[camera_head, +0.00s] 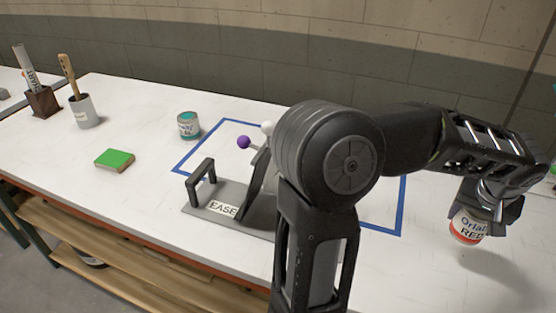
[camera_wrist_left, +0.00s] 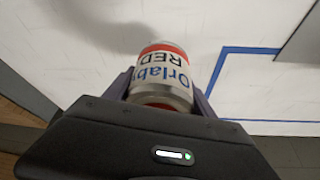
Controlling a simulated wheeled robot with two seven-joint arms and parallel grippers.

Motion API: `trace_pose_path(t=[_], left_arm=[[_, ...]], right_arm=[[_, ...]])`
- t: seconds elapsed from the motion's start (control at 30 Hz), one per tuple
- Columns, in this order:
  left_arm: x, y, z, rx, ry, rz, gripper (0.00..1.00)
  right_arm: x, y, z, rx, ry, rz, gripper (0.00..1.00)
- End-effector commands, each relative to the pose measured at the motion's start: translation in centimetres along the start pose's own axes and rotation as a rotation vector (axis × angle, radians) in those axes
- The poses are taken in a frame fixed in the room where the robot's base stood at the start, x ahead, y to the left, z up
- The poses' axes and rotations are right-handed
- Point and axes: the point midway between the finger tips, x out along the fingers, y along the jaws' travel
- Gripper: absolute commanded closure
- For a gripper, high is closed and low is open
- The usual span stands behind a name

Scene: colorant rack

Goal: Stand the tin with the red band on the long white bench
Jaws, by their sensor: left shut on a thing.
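The tin with the red band (camera_head: 466,229) is at the right of the head view, with "Orlab RED" lettering on a white label. My left gripper (camera_head: 488,206) is shut around it from above. The tin looks slightly tilted and appears to be held over the long white bench (camera_head: 330,255), with a shadow near it; any gap below is hard to judge. In the left wrist view the tin (camera_wrist_left: 163,72) sits between the two fingers. My right gripper is not in view.
A teal-banded tin (camera_head: 188,126), green block (camera_head: 114,158), brush cup (camera_head: 84,112) and wooden holder (camera_head: 42,102) stand further left. Bench around the red tin is clear.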

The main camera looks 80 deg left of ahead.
Motion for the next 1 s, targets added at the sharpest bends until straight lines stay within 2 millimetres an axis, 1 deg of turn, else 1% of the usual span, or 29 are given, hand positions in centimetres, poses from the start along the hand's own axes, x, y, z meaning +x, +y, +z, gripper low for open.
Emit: trace_pose_path(t=[0.27,0.37,0.47,0.6,0.7,0.8,1.0], left_arm=[[0.0,0.0,0.0,0.000,0.001,0.001,0.83],[0.3,0.0,0.1,0.001,0.000,0.000,0.83],[1.5,0.0,0.6,0.001,-0.003,-0.002,0.83],[3.8,0.0,1.7,0.001,-0.004,-0.002,0.83],[5.2,0.0,2.2,0.001,-0.002,-0.002,0.83],[5.8,0.0,2.4,0.000,0.000,-0.001,0.83],[5.8,0.0,2.4,0.000,0.001,0.000,0.83]], right_arm=[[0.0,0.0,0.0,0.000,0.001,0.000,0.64],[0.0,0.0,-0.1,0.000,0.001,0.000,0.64],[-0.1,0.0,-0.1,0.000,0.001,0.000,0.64],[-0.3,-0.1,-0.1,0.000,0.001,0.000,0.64],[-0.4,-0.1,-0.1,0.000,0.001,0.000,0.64],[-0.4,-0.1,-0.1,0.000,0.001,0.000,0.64],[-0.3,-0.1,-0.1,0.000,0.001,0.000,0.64]])
